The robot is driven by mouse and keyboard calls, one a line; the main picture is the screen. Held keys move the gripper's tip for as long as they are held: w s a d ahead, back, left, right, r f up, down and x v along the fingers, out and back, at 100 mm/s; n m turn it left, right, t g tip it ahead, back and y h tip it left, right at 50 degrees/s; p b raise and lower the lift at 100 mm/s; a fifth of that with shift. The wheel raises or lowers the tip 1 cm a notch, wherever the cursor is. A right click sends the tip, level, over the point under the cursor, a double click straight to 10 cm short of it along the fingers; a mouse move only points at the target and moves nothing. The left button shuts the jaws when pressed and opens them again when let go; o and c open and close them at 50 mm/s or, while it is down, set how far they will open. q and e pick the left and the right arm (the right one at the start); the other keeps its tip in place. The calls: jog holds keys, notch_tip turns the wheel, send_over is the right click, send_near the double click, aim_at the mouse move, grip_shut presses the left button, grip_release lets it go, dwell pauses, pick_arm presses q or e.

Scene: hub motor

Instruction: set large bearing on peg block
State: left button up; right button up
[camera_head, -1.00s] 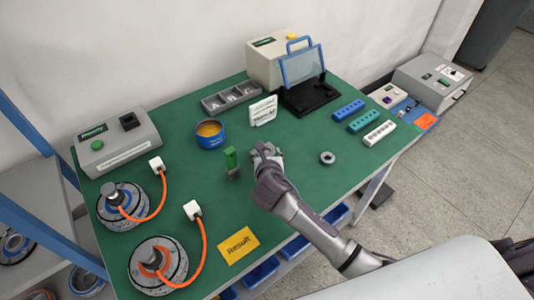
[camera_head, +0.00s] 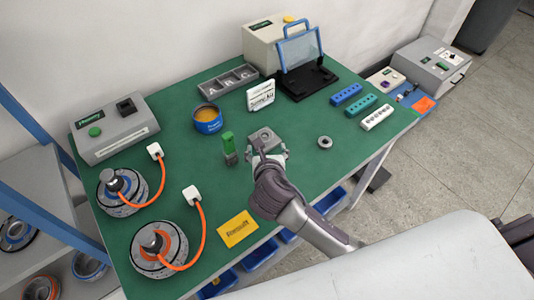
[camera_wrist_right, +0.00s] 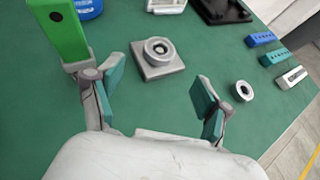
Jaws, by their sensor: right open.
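The peg block (camera_head: 257,132) is a grey square plate on the green table, in the middle of the head view. A thick grey ring, which looks like the large bearing (camera_head: 265,134), lies flat on the block's centre. In the right wrist view the block (camera_wrist_right: 149,73) and bearing (camera_wrist_right: 158,50) show beyond the fingers. I cannot tell how deep the bearing sits. My right gripper (camera_head: 268,156) is open and empty on the near side of the block; its spread fingers show in the right wrist view (camera_wrist_right: 155,98). My left gripper is not in view.
A green upright piece on a grey base (camera_head: 228,142) stands close left of the block, near my left finger. A smaller grey ring (camera_head: 325,142) lies to the right. A blue tin (camera_head: 208,122) and white sign (camera_head: 261,96) stand behind.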

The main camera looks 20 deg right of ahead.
jog(key=shift+v, duration=1.75)
